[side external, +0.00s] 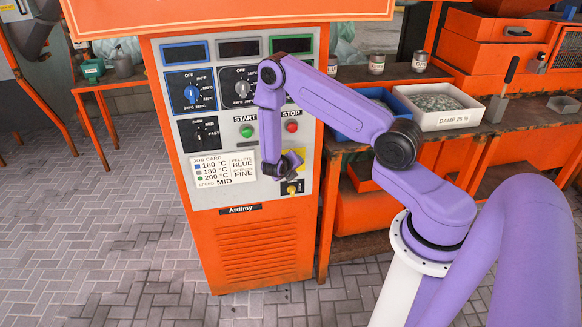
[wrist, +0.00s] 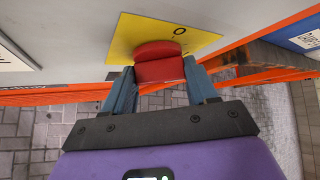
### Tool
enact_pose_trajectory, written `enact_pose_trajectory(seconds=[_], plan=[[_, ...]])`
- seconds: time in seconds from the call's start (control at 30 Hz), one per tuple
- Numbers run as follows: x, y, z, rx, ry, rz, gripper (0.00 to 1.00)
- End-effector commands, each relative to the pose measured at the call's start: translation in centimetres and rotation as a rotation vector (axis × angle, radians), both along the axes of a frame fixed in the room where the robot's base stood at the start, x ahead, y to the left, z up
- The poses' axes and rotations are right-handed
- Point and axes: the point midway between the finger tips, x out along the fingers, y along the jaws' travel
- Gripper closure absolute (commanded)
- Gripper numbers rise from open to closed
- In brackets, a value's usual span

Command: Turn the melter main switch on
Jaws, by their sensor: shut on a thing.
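The main switch is a red handle (wrist: 159,70) on a yellow plate (wrist: 207,39) at the low right of the orange and grey melter cabinet. The wrist view shows a round "O" mark on the plate just beyond the handle. My gripper (wrist: 160,84) has one finger on each side of the red handle and is shut on it. In the side view my gripper (side external: 289,177) is at the panel's lower right and hides the handle; part of the yellow plate (side external: 298,186) shows beside it. I cannot tell the handle's exact position relative to its marks.
The melter panel has a blue-ringed dial (side external: 191,92), a second dial (side external: 241,88), a black speed dial (side external: 199,133), a green start button (side external: 247,131), a red stop button (side external: 292,127) and a job card (side external: 221,167). A bench with pellet trays (side external: 437,106) stands to the right.

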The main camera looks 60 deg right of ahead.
Motion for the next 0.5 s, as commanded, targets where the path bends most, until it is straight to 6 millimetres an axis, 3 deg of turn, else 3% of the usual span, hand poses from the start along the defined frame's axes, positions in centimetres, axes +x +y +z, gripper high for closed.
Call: enact_pose_trajectory(seconds=[0.5], plan=[[-0.43, -0.38, 0.25, 0.316, -0.316, 0.002, 0.73]])
